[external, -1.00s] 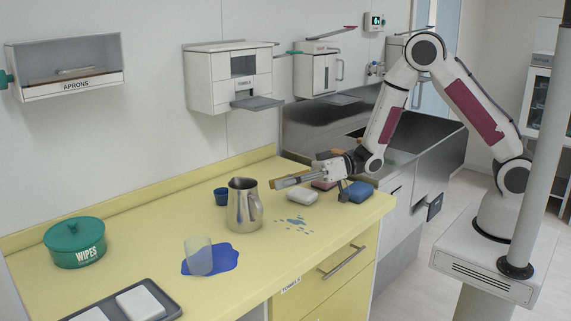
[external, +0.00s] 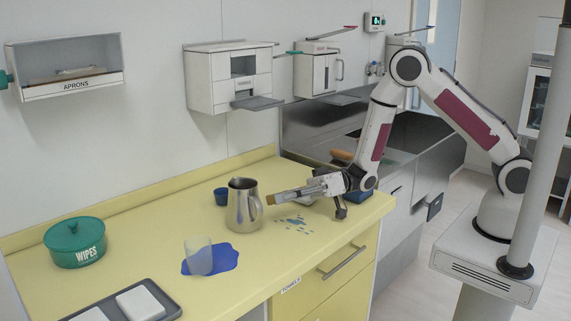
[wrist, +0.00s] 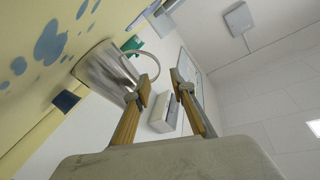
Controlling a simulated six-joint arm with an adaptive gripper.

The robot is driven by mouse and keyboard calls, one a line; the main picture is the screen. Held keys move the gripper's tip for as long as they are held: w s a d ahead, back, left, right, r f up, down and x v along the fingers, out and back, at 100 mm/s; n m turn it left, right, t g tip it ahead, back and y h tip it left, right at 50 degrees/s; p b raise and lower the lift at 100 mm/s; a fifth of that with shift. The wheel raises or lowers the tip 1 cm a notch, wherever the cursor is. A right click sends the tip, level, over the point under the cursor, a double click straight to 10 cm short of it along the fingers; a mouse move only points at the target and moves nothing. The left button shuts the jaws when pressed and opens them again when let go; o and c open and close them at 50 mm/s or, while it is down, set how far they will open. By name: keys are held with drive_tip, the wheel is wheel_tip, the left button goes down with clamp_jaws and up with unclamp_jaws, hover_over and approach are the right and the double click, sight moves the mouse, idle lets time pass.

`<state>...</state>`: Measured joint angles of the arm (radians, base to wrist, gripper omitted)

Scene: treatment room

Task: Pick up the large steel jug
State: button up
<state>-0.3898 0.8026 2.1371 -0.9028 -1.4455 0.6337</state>
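The large steel jug (external: 241,208) stands upright on the yellow counter, its handle facing right. It also shows tilted at the left of the wrist view (wrist: 94,72), with the handle loop toward my fingers. My gripper (external: 271,198) is low over the counter, just right of the handle. In the wrist view my gripper (wrist: 162,83) has its two fingers apart with nothing between them. One fingertip overlaps the handle's edge in that view; I cannot tell whether they touch.
A small dark blue cup (external: 220,196) stands behind the jug. Blue drops (external: 290,221) lie below my gripper. A green wipes tub (external: 75,243) is at the left. The counter's back left is clear.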

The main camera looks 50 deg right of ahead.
sight(258, 204)
drive_tip(key=shift+w+a, duration=0.15)
drive_tip(key=shift+a, duration=0.45)
drive_tip(key=shift+a, duration=0.1)
drive_tip(key=shift+f+x, duration=0.2)
drive_tip(key=shift+x, duration=1.05)
drive_tip(key=shift+f+x, duration=0.15)
drive_tip(key=shift+x, duration=1.1)
clamp_jaws()
drive_tip(key=shift+r, duration=0.1)
